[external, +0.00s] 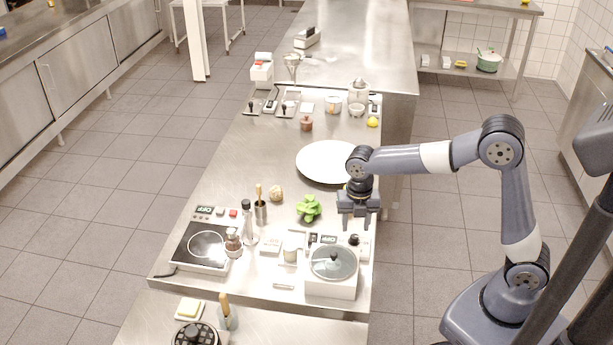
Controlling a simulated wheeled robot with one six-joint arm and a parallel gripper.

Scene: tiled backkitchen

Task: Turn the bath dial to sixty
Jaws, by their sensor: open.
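A white box-shaped bath (331,288) with a round glass lid stands near the front right edge of the steel counter. Behind it is a pale control panel with a black round knob (354,240), which appears to be the bath dial. Its markings are too small to read. My gripper (358,222) points down just behind and above this knob. The jaws are open with nothing between them. I cannot tell whether the fingers touch the panel, and they hide part of it.
A green leafy bunch (309,208) lies left of my gripper, and a large white plate (325,162) lies behind it. A hot plate (202,246), a brown-capped bottle (233,243) and a tall mill (248,222) stand to the left. Bare counter shows around the leafy bunch.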

